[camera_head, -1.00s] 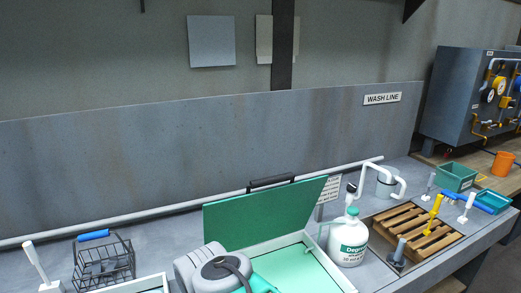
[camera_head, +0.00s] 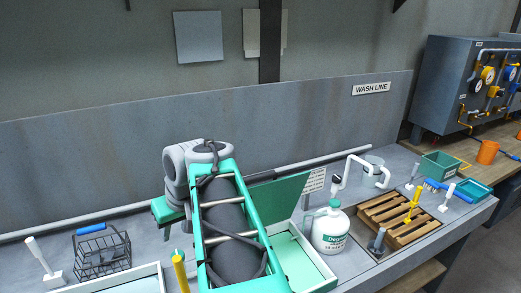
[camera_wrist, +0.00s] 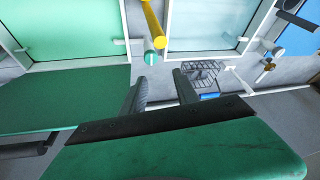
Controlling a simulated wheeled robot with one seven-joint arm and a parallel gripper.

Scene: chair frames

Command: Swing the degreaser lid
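The degreaser lid is a green panel (camera_head: 283,202) standing raised at the back of a white-rimmed tank with a pale green inside (camera_head: 298,262). My arm hides its left part. The lid also shows at the left in the wrist view (camera_wrist: 65,102), with a black handle (camera_wrist: 30,148) along its edge. My gripper (camera_wrist: 160,92) is open, its two dark fingers apart with nothing between them. It is beside the lid, not touching it. In the head view my arm hides most of the gripper.
A white degreaser jug (camera_head: 330,230) stands right of the tank. A yellow-handled post (camera_head: 180,270) rises between the tank and a white tray (camera_head: 135,282). A wire basket with blue grip (camera_head: 102,255) and a white-handled tool (camera_head: 42,258) are at the left. A wooden rack (camera_head: 400,217) is at the right.

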